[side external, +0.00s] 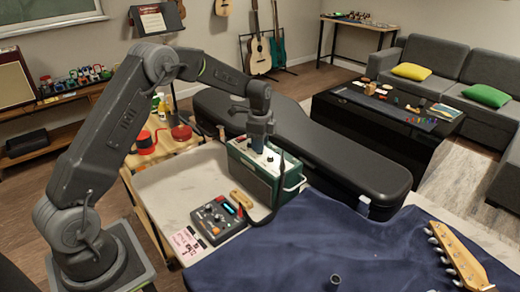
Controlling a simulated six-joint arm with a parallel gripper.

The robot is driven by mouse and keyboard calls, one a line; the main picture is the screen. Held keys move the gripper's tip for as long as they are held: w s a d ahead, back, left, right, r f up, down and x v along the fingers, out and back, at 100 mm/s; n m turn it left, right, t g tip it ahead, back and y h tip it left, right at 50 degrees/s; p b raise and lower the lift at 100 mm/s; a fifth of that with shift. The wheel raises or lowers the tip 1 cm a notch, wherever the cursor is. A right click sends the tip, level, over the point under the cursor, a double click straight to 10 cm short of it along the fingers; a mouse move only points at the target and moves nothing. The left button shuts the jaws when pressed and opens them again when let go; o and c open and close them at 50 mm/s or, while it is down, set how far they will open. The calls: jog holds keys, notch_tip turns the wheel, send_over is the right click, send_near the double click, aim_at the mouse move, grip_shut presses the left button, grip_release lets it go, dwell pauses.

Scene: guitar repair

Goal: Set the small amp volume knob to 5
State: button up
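A dark pedal unit with knobs (216,220) and a tan block (241,199) sit in front of the amp. A black guitar case (330,150) lies behind it. Blue cloth (330,235) covers the right, with a guitar headstock (458,255). A dark cable runs down the amp's right side.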

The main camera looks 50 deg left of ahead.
jog(key=shift+f, duration=1)
jog(key=shift+r, duration=0.2)
dwell(0.5)
jog(key=shift+c, duration=0.2)
jog(key=c, duration=0.4)
jog(key=shift+o, duration=0.2)
jog(key=m, duration=1.2)
jog(key=o, duration=0.4)
